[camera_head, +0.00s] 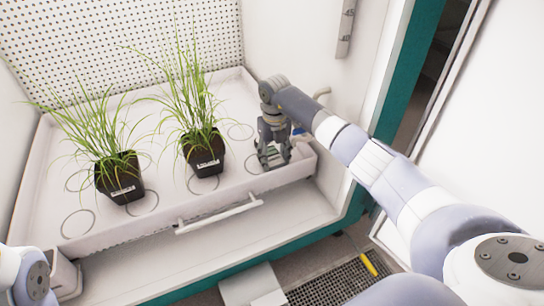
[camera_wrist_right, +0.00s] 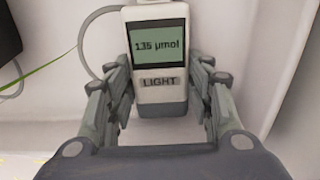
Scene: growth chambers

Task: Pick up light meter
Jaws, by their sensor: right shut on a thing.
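The light meter (camera_wrist_right: 158,95) is a white handheld box with a green-grey display reading "135 µmol" and a "LIGHT" label. In the right wrist view it stands between the two fingers of my right gripper (camera_wrist_right: 158,85), which is shut on it from both sides. A grey cable loops from its top to the left. In the head view my right gripper (camera_head: 272,148) is low at the right front corner of the white tray (camera_head: 215,207), and the meter is mostly hidden there. My left gripper is out of the picture; only a piece of my left arm shows.
Two black pots with grassy plants, a left one (camera_head: 119,180) and a right one (camera_head: 204,155), stand on the tray left of my right gripper. The tray has a raised rim and a front handle (camera_head: 220,215). The chamber's side wall (camera_head: 345,95) is close on the right.

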